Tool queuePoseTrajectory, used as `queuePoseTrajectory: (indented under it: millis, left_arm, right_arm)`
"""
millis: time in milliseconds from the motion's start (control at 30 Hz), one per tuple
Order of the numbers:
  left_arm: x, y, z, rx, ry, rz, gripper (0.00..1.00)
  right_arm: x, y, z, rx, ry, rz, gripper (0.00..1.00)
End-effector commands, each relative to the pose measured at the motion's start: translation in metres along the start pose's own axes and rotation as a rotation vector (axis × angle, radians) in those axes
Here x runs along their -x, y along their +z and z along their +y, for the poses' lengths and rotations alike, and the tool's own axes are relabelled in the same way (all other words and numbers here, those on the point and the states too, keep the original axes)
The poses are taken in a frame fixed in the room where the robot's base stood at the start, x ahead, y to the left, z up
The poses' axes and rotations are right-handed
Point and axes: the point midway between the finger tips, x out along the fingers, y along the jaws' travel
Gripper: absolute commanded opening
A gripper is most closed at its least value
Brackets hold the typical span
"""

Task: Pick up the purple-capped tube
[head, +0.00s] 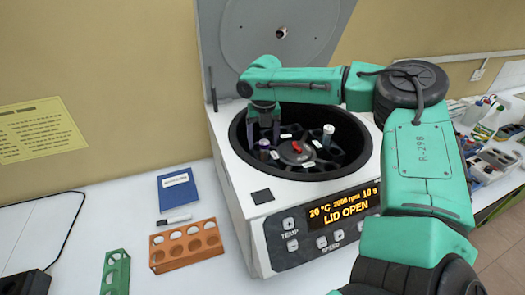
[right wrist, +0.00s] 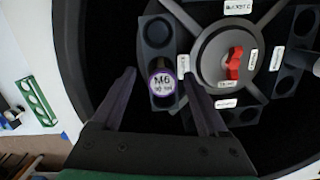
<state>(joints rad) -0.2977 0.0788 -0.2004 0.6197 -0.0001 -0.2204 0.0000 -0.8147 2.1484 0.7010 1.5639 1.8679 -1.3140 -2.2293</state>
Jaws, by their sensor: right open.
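The purple-capped tube (head: 263,144) sits in a rotor slot on the left inside the open centrifuge (head: 252,196). In the right wrist view its round cap (right wrist: 163,84) has a white top marked "M6" and a purple rim. My right gripper (head: 264,131) points down into the centrifuge bowl above the tube. Its jaws are open, and in the right wrist view the fingertips (right wrist: 159,73) lie on either side of the cap, with visible gaps. How far the fingers reach down beside the tube is unclear. My left gripper is not in view.
The rotor has a red central knob (head: 297,147), and a white-capped tube (head: 328,131) stands on its far right. The raised lid (head: 265,35) is behind my arm. An orange rack (head: 186,246), green rack (head: 115,272) and blue booklet (head: 178,190) lie left of the centrifuge.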

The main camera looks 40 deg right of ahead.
Motion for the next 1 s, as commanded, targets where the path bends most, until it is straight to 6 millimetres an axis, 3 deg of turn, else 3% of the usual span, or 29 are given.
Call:
queuePoseTrajectory:
  millis: [100,300,367,500,533,867,1000]
  left_arm:
    - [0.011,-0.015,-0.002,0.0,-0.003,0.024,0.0]
    - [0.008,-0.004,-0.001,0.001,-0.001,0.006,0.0]
    - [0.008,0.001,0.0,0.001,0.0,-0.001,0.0]
    - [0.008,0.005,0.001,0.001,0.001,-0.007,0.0]
    - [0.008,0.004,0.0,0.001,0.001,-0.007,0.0]
    - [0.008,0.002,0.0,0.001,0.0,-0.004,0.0]
    - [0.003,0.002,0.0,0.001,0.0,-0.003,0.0]
  right_arm:
    - [-0.013,0.001,-0.001,-0.001,-0.002,0.0,0.77]
    - [-0.018,0.001,0.0,-0.001,0.001,-0.003,0.77]
    - [-0.018,0.001,0.0,-0.001,0.001,-0.003,0.58]
    - [-0.017,0.001,0.0,-0.001,0.001,-0.003,0.04]
    - [-0.017,0.001,0.0,-0.001,0.0,-0.003,0.0]
    - [-0.017,0.001,0.0,-0.001,0.0,-0.003,0.0]
    - [-0.008,0.003,0.0,-0.001,0.001,-0.006,0.0]
